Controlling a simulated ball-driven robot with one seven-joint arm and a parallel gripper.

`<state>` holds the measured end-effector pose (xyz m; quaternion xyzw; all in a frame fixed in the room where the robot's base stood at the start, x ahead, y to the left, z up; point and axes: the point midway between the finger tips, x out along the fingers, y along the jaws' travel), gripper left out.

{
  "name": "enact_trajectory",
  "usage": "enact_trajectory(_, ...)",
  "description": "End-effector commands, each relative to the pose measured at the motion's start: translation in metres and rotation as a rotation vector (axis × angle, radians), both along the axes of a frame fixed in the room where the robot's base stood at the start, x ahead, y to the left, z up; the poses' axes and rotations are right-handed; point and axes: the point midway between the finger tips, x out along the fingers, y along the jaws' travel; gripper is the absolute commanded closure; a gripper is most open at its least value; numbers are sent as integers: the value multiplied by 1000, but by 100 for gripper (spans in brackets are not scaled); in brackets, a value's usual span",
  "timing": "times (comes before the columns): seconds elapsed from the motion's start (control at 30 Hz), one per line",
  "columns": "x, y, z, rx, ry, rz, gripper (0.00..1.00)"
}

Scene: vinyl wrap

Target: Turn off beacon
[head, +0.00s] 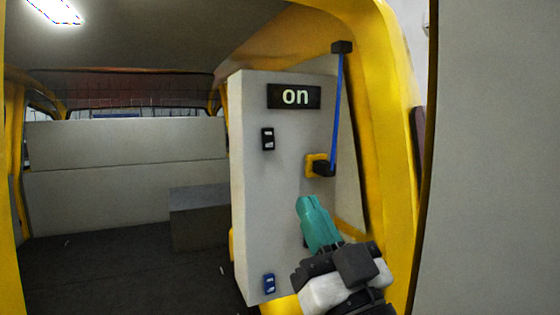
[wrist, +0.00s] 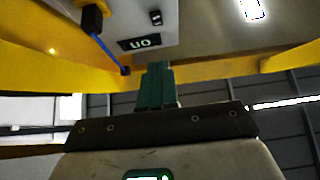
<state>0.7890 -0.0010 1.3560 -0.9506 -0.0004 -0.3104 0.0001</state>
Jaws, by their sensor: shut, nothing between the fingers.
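A light grey panel (head: 285,200) stands inside the yellow van opening. A dark display (head: 294,96) near its top reads "on"; it shows upside down in the wrist view (wrist: 138,43). A black rocker switch (head: 268,139) sits below the display, and a blue rocker switch (head: 269,283) sits near the panel's bottom. I cannot tell which switch belongs to the beacon, and no beacon lamp is identifiable. My gripper (head: 305,200), with teal fingers, is shut and empty. In the head view it appears below and right of the black switch and above the blue one; contact is not visible.
A blue rod (head: 337,115) runs from a black block (head: 341,47) down to a black piece by a yellow bracket (head: 316,166) on the panel's right. The yellow door frame (head: 398,150) is close on the right. A grey box (head: 198,217) stands left on open dark floor.

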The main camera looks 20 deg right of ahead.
Motion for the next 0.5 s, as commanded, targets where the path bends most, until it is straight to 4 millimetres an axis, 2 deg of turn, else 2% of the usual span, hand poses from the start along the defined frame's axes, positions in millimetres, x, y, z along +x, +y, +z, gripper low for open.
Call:
enact_trajectory(0.17,5,0,5,1,1,-1,100)
enact_trajectory(0.27,15,0,14,1,1,-1,100)
enact_trajectory(0.5,52,-1,42,0,1,-2,100)
